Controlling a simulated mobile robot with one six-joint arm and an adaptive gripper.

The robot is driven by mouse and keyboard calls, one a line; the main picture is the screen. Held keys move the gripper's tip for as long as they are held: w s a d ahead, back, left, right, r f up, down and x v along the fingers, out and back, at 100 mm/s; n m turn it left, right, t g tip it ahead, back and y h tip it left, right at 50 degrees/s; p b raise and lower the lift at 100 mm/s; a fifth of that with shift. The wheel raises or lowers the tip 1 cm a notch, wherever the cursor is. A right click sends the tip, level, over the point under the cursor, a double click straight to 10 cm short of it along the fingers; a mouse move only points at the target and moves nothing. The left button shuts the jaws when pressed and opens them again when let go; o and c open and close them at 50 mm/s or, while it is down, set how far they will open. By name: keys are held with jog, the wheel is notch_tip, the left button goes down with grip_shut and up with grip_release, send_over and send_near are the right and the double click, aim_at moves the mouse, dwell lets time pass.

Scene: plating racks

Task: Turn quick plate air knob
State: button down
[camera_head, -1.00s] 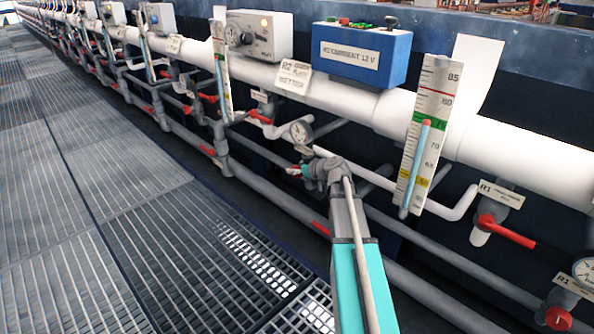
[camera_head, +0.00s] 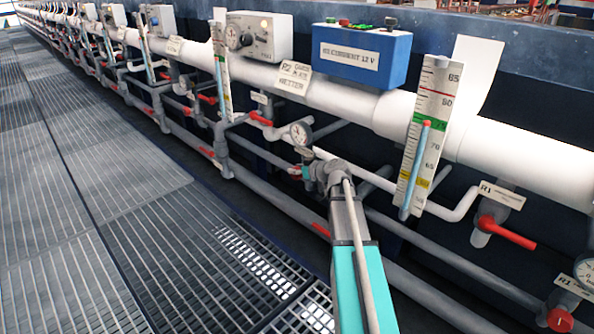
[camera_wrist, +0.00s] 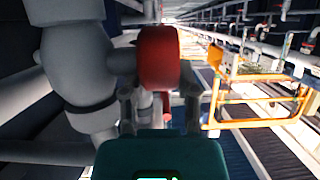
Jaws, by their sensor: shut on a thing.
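A red knob (camera_wrist: 160,58) on a grey pipe fitting fills the upper middle of the wrist view. My gripper (camera_wrist: 158,92) is shut on it, with one finger on each side.
A white pipe (camera_head: 350,100) carries a blue control box (camera_head: 362,54) and a scale gauge (camera_head: 423,130) above my arm. Red-handled valves (camera_head: 508,232) stand to the right. The grated walkway (camera_head: 110,220) at left is clear. An orange rail (camera_wrist: 262,98) shows in the wrist view.

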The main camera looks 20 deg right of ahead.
jog(key=shift+f+b, duration=0.2)
jog(key=shift+b, duration=0.1)
jog(key=shift+s+t+b, duration=0.15)
jog(key=shift+t+b, duration=0.55)
jog(key=shift+b, duration=0.4)
jog(key=shift+d+r+t+y+b, duration=0.1)
jog(key=shift+t+y+b, duration=0.3)
jog(key=shift+b, duration=0.05)
jog(key=shift+c, duration=1.8)
grip_release()
jog(key=shift+r+g+p, duration=0.25)
jog(key=shift+g+p, duration=0.25)
jog(key=shift+p, duration=0.5)
jog(key=shift+g+h+p, duration=0.4)
jog(key=shift+p, duration=0.5)
